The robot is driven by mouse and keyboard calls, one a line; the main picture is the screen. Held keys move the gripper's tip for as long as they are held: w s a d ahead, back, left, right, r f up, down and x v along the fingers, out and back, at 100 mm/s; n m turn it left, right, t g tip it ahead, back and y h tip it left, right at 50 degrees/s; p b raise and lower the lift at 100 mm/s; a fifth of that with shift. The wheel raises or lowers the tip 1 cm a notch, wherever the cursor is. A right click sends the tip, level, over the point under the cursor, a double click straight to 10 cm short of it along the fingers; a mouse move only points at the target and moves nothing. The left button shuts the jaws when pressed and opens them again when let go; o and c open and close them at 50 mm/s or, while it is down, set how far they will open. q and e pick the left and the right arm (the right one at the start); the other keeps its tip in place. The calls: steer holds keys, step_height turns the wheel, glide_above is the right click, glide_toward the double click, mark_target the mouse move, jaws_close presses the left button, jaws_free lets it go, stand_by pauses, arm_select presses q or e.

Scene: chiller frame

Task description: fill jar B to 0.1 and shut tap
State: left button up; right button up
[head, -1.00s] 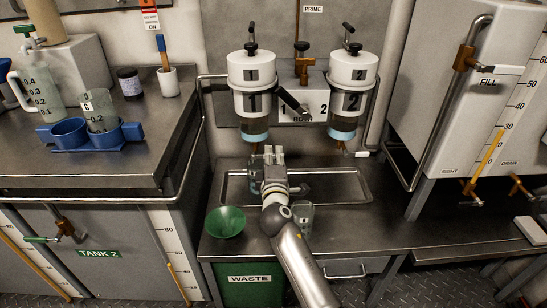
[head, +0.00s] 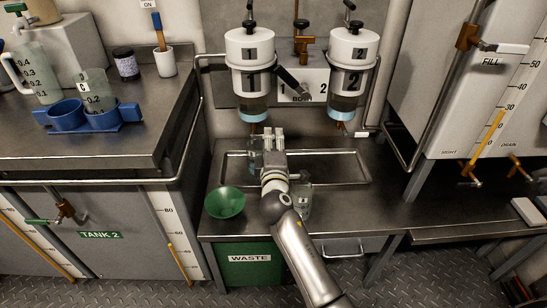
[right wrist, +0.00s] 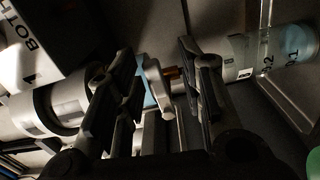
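My right gripper (head: 273,133) is beside the tap of dispenser 1 (head: 251,82). In the right wrist view its fingers (right wrist: 160,88) are apart, with a pale grey lever-like part (right wrist: 154,86) in the gap; I cannot tell whether they touch it. A clear jar (head: 256,154) stands in the sink tray below dispenser 1, partly behind the gripper. My left gripper is not in view.
Dispenser 2 (head: 350,82) hangs to the right. A green funnel or bowl (head: 225,203) sits left of my right arm, above the waste bin (head: 249,268). Jar C (head: 96,92) stands in a blue holder (head: 103,124) on the left counter. The tray's right side is clear.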

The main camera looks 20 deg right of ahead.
steer(key=v, duration=1)
steer(key=shift+s, duration=0.1)
